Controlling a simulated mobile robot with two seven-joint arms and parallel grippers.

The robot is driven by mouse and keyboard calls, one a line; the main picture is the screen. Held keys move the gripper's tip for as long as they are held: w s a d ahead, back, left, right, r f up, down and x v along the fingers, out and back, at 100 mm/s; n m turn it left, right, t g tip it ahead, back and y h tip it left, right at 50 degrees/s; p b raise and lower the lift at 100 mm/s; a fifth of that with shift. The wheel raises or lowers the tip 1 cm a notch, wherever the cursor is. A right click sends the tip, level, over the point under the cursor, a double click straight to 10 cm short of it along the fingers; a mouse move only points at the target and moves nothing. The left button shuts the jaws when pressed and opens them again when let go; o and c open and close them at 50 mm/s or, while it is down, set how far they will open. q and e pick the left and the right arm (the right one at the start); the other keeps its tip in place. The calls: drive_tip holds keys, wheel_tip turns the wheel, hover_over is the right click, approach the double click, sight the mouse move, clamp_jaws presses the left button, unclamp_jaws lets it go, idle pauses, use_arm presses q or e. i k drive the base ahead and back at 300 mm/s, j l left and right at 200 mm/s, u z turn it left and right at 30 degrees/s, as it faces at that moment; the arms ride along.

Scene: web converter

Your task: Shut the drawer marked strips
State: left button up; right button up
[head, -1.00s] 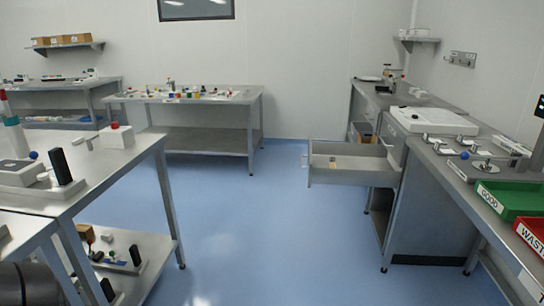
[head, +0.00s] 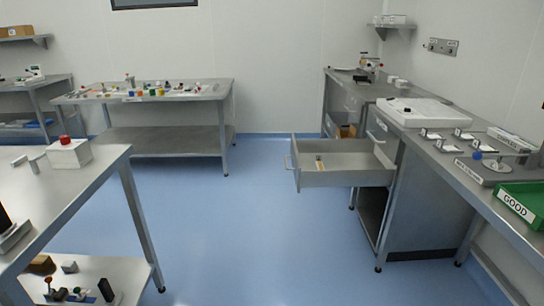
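One open drawer (head: 345,178) is pulled far out to the left from the steel cabinet (head: 420,200) under the right-hand bench. It has a handle (head: 291,165) on its outer left end. A small yellowish and white item (head: 320,163) lies inside near that end. I cannot read a label on the drawer, so I cannot tell whether it is the one marked strips. Neither of my grippers shows in the head view.
The blue floor (head: 220,220) in front of the drawer is clear. A steel table (head: 90,185) stands at the near left, and another table (head: 150,95) with small items stands at the back. A green tray marked GOOD (head: 520,205) is on the right bench.

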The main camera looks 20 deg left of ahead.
sight(358, 162)
drive_tip(key=i+j, duration=0.25)
drive_tip(key=j, duration=0.2)
drive_tip(key=i+j, duration=0.2)
drive_tip(key=j, duration=0.2)
drive_tip(key=i+j, duration=0.25)
drive_tip(key=j, duration=0.2)
drive_tip(key=i+j+z, duration=0.1)
drive_tip(key=i+z, duration=0.3)
drive_tip(key=i+j+z, duration=0.2)
drive_tip(key=z, duration=0.2)
drive_tip(key=i+j+z, duration=0.2)
drive_tip(key=i+j, duration=1.05)
drive_tip(key=j, duration=0.15)
